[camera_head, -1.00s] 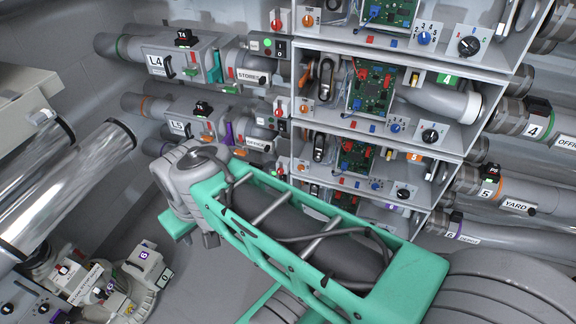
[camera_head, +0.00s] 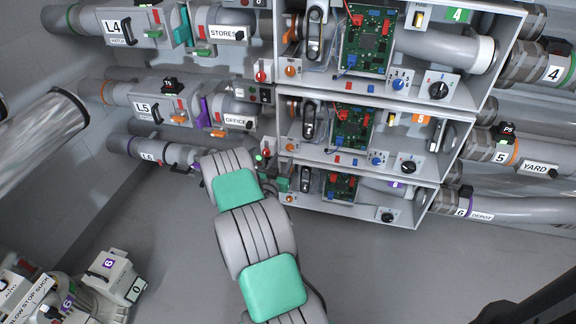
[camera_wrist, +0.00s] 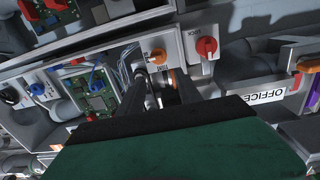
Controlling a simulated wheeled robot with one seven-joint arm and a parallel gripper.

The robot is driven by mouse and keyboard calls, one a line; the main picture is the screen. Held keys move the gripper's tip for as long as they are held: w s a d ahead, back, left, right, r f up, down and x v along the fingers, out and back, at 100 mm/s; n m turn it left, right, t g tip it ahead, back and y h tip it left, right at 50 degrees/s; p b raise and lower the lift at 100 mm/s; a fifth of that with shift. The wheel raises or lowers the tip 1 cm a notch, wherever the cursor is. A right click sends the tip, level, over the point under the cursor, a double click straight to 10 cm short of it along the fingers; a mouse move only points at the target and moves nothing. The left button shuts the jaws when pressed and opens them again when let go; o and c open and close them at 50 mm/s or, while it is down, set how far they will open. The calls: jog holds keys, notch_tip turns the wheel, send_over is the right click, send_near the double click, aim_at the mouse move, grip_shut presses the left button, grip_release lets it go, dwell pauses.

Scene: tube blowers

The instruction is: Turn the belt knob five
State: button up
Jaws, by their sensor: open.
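Which knob the task calls belt knob five cannot be told from readable labels. In the wrist view an orange knob (camera_wrist: 158,56) on a pale plate is just beyond my gripper (camera_wrist: 165,88); its small lettering is unreadable. Two dark fingers are apart, with no object visibly held, and they partly cover what lies between them. A red knob (camera_wrist: 206,46) is right of the orange one. In the head view the middle shelf has an orange knob (camera_head: 290,147) at its left end and a black knob (camera_head: 408,167) at its right. My arm hides most of the gripper there.
The OFFICE label (camera_wrist: 266,96) and its pipe are close on the right in the wrist view. Pipes run on both sides. The grey floor (camera_head: 180,240) has clear room.

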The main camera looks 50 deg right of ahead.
aim_at(289, 150)
jog(key=shift+n+t, duration=0.3)
jog(key=w+d, duration=0.1)
jog(key=d, duration=0.1)
jog(key=d+f, duration=0.1)
jog(key=d, duration=0.1)
jog(key=w+d+f, duration=0.1)
jog(key=d, duration=0.2)
jog(key=shift+w, duration=0.3)
jog(key=shift+c, duration=0.3)
grip_shut()
